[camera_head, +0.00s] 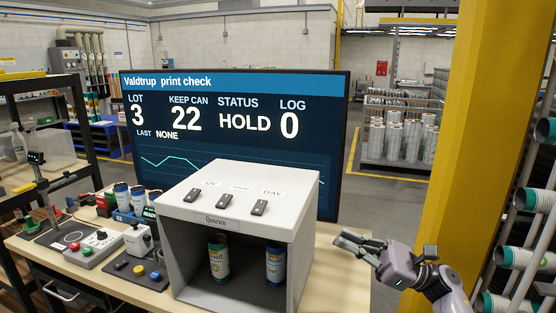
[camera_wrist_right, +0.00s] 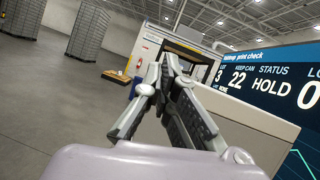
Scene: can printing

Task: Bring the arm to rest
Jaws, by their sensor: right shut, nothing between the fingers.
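My right gripper (camera_head: 361,243) is at the right end of the table in the head view, beside the light grey box and apart from it. It is shut and holds nothing. In the right wrist view its closed fingers (camera_wrist_right: 168,75) point up the picture, with the screen and a pale panel behind them. My left gripper is not in the head view.
A grey open-fronted box (camera_head: 300,262) with three switches on top holds two cans, one green (camera_head: 218,258) and one blue (camera_head: 275,265). A large screen (camera_head: 330,150) stands behind. A yellow post (camera_head: 475,130) and a can rack (camera_head: 515,258) are at the right. Control boxes (camera_head: 85,248) crowd the left.

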